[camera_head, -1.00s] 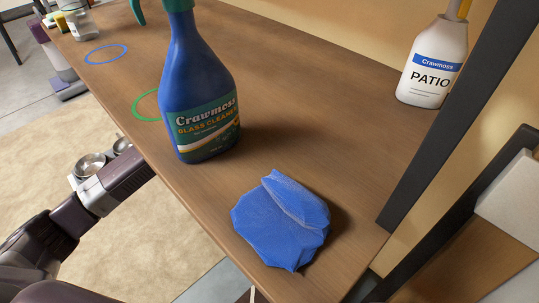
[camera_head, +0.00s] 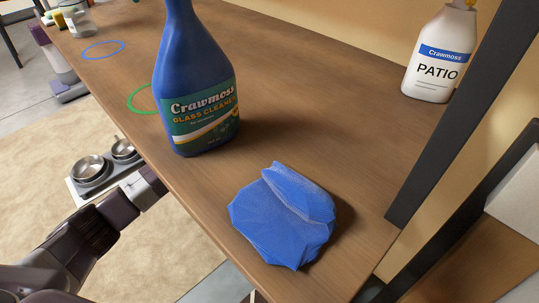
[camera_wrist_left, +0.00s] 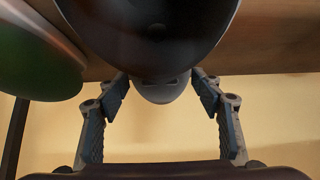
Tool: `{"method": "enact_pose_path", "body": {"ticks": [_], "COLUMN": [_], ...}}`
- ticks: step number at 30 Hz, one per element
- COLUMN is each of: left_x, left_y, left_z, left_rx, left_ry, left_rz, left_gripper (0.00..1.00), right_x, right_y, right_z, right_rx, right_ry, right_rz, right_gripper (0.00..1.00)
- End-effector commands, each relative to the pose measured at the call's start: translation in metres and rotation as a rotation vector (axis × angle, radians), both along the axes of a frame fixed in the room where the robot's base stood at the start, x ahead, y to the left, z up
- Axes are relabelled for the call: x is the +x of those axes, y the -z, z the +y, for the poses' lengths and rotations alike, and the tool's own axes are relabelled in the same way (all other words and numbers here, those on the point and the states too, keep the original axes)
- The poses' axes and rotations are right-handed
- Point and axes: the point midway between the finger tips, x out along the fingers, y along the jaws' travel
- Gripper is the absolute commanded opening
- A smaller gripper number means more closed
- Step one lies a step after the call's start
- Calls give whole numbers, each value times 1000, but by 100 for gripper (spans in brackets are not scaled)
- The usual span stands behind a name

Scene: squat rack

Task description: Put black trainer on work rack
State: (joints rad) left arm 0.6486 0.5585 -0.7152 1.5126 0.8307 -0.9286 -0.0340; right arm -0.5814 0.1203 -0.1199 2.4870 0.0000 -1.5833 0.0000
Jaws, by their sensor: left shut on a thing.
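In the left wrist view, my left gripper (camera_wrist_left: 161,90) has a finger on each side of a glossy black rounded thing, which looks like the black trainer (camera_wrist_left: 145,30), with a grey lower part between the fingertips. The gripper is shut on it; most of its shape is cut off by the top of the picture. In the head view, my left arm reaches in from the left and passes under the wooden board's edge, so this gripper and its load are hidden. My right gripper is in neither view. I cannot tell which surface is the work rack.
The wooden board (camera_head: 300,110) carries a blue glass cleaner bottle (camera_head: 195,95), a crumpled blue cloth (camera_head: 283,215) and a white patio bottle (camera_head: 438,60). A black upright (camera_head: 450,120) stands at right. Metal bowls (camera_head: 88,167) sit on the floor. A green round thing (camera_wrist_left: 40,60) is close by the gripper.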

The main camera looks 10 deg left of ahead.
Motion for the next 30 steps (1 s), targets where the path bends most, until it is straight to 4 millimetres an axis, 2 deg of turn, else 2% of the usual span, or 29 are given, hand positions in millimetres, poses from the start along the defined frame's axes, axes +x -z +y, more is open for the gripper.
{"method": "enact_pose_path", "body": {"ticks": [1,12,13,17,25,30], "left_x": [3,3,3,3,3,-3], "left_y": [3,5,6,6,5,-5], "left_z": [-2,-2,-2,-2,-2,3], "left_rx": [-3,-3,-1,-1,-2,-1], "left_ry": [1,0,0,0,0,-1], "left_rz": [-5,-4,-2,-2,-3,-2], "left_gripper": [27,27,64,78,78,78], "right_x": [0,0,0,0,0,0], "right_y": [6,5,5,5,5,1], "right_z": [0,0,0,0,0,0], "right_rx": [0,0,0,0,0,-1], "right_ry": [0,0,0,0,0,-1], "right_rz": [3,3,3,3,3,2], "right_gripper": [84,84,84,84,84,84]}}
